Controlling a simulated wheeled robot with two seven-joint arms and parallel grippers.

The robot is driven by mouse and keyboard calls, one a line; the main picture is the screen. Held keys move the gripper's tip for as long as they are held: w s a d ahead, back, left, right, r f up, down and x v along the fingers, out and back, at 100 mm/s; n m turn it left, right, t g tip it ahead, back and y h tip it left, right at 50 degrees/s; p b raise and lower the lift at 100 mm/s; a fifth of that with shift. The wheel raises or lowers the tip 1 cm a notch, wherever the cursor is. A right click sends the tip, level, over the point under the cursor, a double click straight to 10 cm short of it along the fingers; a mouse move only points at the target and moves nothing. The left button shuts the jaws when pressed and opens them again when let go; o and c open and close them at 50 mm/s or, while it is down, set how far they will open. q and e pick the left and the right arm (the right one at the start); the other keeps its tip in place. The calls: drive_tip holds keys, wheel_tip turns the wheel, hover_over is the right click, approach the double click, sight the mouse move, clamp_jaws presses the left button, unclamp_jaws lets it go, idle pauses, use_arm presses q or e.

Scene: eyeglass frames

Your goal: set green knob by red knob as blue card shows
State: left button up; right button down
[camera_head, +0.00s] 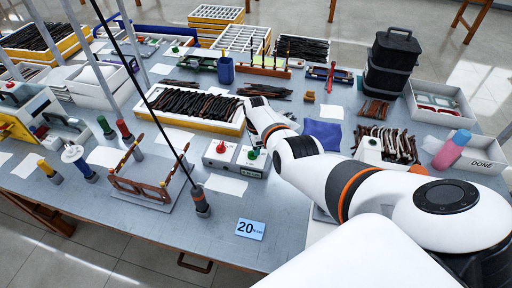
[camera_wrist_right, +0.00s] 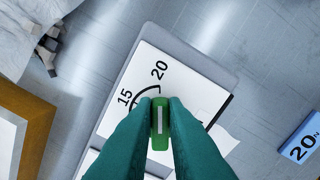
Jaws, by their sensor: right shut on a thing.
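The blue card (camera_head: 250,229) lies on the table's front part and reads 20 with a small unit. It also shows at the right of the right wrist view (camera_wrist_right: 302,142). The control box (camera_head: 236,158) has a white top with a red knob (camera_head: 221,147) on its left and the green knob (camera_head: 252,154) on its right. My right gripper (camera_wrist_right: 160,106) is shut on the green knob (camera_wrist_right: 160,140), one teal finger on each side. The knob's white stripe points up the picture, roughly toward the printed 20; 15 is left of it. My left gripper is not in view.
A tray of dark temple pieces (camera_head: 190,105) stands behind the box. The table around the blue card is clear.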

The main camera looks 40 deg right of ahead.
idle(0.4)
drive_tip(key=c, duration=1.5)
unclamp_jaws()
drive_tip(key=shift+o, duration=0.2)
wheel_tip(320, 180, up, 6)
drive_tip(key=shift+f+p, duration=0.2)
drive_tip(key=shift+p, duration=0.85)
wheel_tip(320, 180, up, 6)
drive_tip(key=shift+r+b, duration=0.25)
drive_tip(key=shift+b, duration=0.05)
